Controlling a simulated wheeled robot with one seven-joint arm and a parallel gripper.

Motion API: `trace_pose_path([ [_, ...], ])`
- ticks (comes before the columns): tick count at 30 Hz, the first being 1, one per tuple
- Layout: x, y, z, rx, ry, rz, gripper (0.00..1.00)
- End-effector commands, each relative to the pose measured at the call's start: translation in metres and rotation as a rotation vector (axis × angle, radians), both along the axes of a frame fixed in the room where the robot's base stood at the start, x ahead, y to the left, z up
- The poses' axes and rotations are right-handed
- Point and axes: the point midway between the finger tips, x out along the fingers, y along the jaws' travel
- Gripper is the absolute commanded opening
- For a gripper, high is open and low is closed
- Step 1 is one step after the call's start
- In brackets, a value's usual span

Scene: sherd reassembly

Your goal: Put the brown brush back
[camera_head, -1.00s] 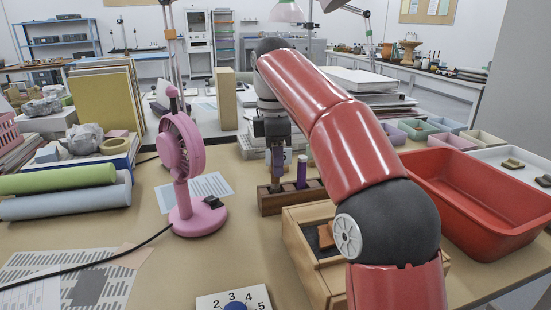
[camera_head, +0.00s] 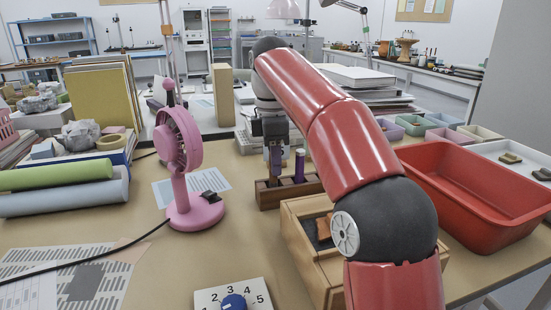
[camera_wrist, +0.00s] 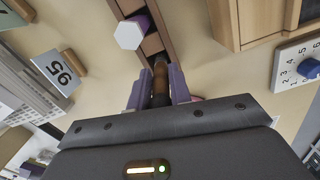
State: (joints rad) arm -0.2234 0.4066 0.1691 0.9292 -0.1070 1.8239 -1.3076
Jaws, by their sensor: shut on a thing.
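My gripper (camera_head: 275,172) points down at the left part of a dark wooden rack (camera_head: 307,194) with slots. In the wrist view, my gripper's purple fingers (camera_wrist: 159,88) are shut on the brown brush (camera_wrist: 160,75), seen nearly end-on. The brush is in line with the row of slots in the rack (camera_wrist: 152,43). The fingers hide its lower part, so I cannot tell how deep it sits in a slot. A purple-handled tool (camera_head: 299,166) stands upright in the rack just right of the gripper; its pale hexagonal end (camera_wrist: 129,35) shows in the wrist view.
A pink fan (camera_head: 186,165) stands left of the rack. An open wooden box (camera_head: 312,262) lies in front, and a red tray (camera_head: 480,205) is to the right. A number dial board (camera_head: 232,299) lies at the front edge. The table between fan and box is clear.

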Motion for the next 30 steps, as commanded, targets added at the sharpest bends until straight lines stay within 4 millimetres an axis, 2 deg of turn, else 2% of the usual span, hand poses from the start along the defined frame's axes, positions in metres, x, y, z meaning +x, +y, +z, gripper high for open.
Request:
trace_pose_path([
  [5,0.000,0.000,-0.004,0.000,-0.001,0.000,0.00],
  [6,0.000,0.000,-0.004,0.000,-0.001,0.000,0.21],
  [12,0.000,0.000,-0.004,0.000,0.000,0.000,0.46],
  [22,-0.001,0.001,0.000,0.000,0.000,0.000,0.46],
  [30,-0.006,0.007,0.028,0.000,0.000,-0.002,0.46],
])
